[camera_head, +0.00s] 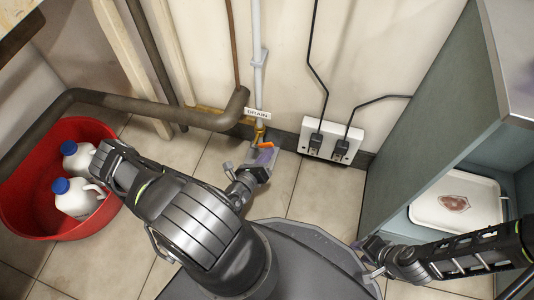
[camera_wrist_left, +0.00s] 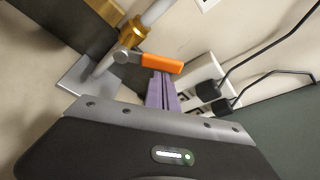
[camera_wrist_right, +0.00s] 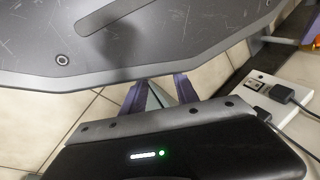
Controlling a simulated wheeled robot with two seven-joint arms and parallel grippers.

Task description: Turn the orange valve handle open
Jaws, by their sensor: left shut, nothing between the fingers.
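The orange valve handle (camera_head: 266,145) sits on a brass valve (camera_head: 260,132) low on a pale pipe, near the "DRAIN" label. In the left wrist view the handle (camera_wrist_left: 162,65) sticks out sideways from the brass valve body (camera_wrist_left: 134,33). My left gripper (camera_head: 265,157) is shut and empty. Its purple fingertips (camera_wrist_left: 162,78) are just beside the handle's free end; I cannot tell whether they touch it. My right gripper (camera_wrist_right: 160,88) is open and empty, far from the valve, low beside the cabinet; it also shows in the head view (camera_head: 369,246).
A red tub (camera_head: 40,222) with white, blue-capped jugs (camera_head: 77,197) stands at the left. A brown pipe (camera_head: 160,108) runs along the wall. A wall socket (camera_head: 331,140) with black plugs is right of the valve. A cabinet (camera_head: 430,120) holding a white tray (camera_head: 425,213) is at the right.

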